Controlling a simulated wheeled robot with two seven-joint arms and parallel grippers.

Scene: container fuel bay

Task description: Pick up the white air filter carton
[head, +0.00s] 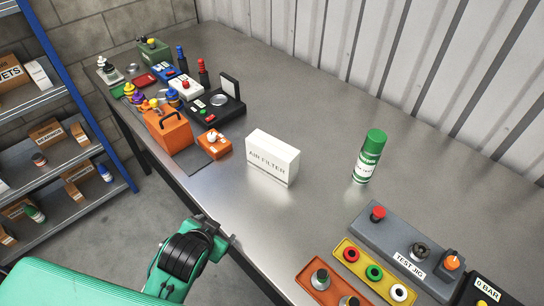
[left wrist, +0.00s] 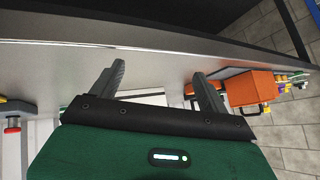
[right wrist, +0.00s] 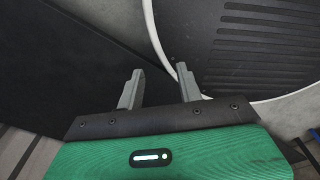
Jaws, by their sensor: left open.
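The white air filter carton (head: 272,158) stands upright on the grey metal bench in the head view, its lettered long face towards me. My left gripper (head: 228,238) is in front of the bench's near edge, below and to the left of the carton and apart from it. In the left wrist view its two fingers (left wrist: 160,70) are spread with nothing held; a pale patch behind them may be the carton, but I cannot tell. My right gripper (right wrist: 160,70) shows only in the right wrist view, fingers apart and empty, away from the carton.
On the bench (head: 230,195), a green spray can (head: 369,157) stands right of the carton. A small orange box (head: 215,143) and an orange case (head: 168,131) stand left. A grey test jig (head: 408,250) is at the front right. Shelving (head: 60,110) stands at far left.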

